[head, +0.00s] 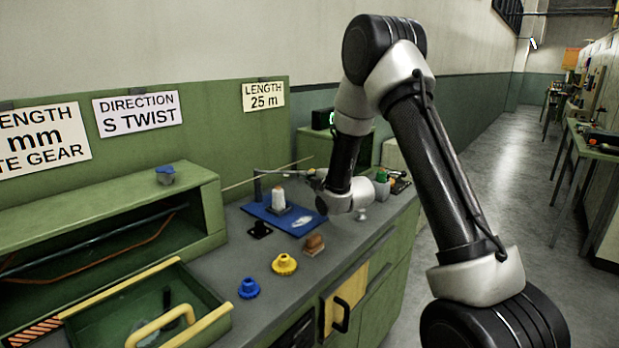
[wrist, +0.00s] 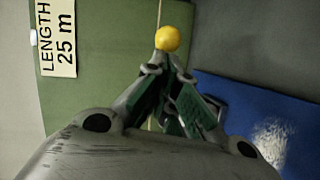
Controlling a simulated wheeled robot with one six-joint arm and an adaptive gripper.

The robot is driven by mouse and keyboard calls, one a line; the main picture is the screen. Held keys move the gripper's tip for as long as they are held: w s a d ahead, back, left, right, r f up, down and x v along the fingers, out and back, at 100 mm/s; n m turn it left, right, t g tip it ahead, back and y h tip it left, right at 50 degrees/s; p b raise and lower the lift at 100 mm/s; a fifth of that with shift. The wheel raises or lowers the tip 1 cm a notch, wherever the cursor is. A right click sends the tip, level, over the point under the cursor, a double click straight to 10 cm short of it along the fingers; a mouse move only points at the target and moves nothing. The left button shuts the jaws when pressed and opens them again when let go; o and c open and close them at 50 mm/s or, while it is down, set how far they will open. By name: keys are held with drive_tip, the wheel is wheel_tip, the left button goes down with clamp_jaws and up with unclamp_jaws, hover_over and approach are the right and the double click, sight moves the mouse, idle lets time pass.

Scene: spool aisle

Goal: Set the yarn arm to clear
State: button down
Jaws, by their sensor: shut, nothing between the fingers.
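A dark post (head: 257,190) stands on the blue mat (head: 310,222), with a thin dark bar running right from its top towards my gripper. This looks like the yarn arm; its setting cannot be told and no clear mark is readable. My gripper (head: 312,174) is small and partly hidden by my wrist in the head view. In the wrist view my gripper (wrist: 170,62) is shut and empty, fingertips together. A yellow ball (wrist: 167,38) shows just beyond the fingertips; whether they touch it cannot be told. The blue mat (wrist: 235,95) also shows at the right there.
A white spool (head: 278,197) stands on the mat. A thin tan rod (head: 240,183) slants behind it. A brown block (head: 314,244), yellow knob (head: 284,264) and blue knob (head: 248,288) sit in front. A green drawer (head: 215,318) stands open at the left.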

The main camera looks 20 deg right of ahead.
idle(0.3)
drive_tip(key=w+d+n+g+y, duration=0.1)
drive_tip(key=w+d+n+y, duration=0.2)
drive_tip(key=w, duration=0.6)
drive_tip(key=shift+w+d+y, duration=0.15)
drive_tip(key=shift+d+y, duration=0.1)
drive_tip(key=shift+y, duration=0.15)
idle(0.4)
